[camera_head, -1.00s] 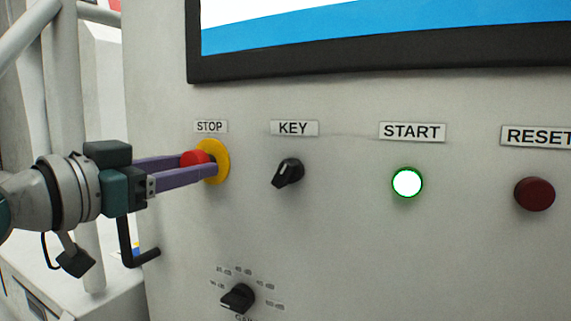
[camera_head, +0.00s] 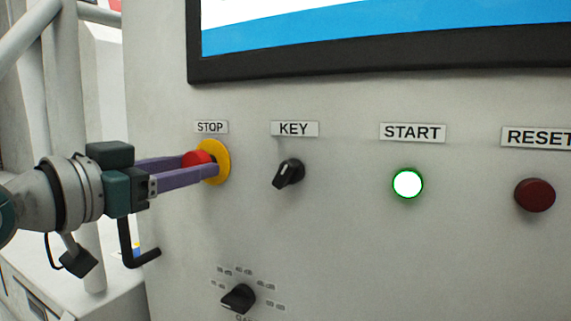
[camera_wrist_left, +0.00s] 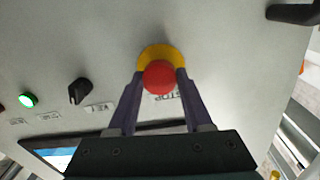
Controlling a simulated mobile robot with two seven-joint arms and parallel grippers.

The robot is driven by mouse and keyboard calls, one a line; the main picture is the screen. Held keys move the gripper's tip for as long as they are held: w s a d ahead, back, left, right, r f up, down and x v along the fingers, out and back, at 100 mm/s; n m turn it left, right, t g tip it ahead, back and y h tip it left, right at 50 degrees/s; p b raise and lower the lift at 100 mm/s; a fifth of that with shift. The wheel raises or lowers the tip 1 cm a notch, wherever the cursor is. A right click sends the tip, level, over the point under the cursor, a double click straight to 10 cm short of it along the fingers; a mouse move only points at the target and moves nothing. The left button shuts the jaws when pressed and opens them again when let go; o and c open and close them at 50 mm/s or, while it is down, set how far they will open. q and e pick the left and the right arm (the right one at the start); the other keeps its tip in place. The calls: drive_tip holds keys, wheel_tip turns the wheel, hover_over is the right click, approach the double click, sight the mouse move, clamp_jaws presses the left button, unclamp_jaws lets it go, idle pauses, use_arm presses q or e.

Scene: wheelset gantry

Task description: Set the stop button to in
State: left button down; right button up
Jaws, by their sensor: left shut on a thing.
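The stop button is a red mushroom head (camera_head: 197,158) on a yellow round base (camera_head: 222,163), under the STOP label at the panel's left. My left gripper (camera_head: 205,165) reaches in from the left, with its purple fingers on either side of the red head and their tips close to the yellow base. It is shut on the red head. In the left wrist view the red head (camera_wrist_left: 159,77) sits between the two fingertips, in front of the yellow base (camera_wrist_left: 161,52). How far the head is pressed in cannot be told. My right gripper is not in view.
On the grey panel (camera_head: 340,230), right of the stop button, are a black key switch (camera_head: 288,173), a lit green START button (camera_head: 407,184) and a dark red RESET button (camera_head: 534,194). A black rotary knob (camera_head: 238,298) is below. A screen (camera_head: 400,30) is above.

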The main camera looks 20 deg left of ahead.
use_arm(q)
drive_tip(key=shift+w+r, duration=0.15)
drive_tip(key=shift+w, duration=0.25)
drive_tip(key=shift+c, duration=1.5)
unclamp_jaws()
drive_tip(key=shift+w+d, duration=0.1)
drive_tip(key=shift+w, duration=0.05)
drive_tip(key=s+a, duration=0.1)
drive_tip(key=s, duration=0.9)
drive_tip(key=shift+a, duration=0.15)
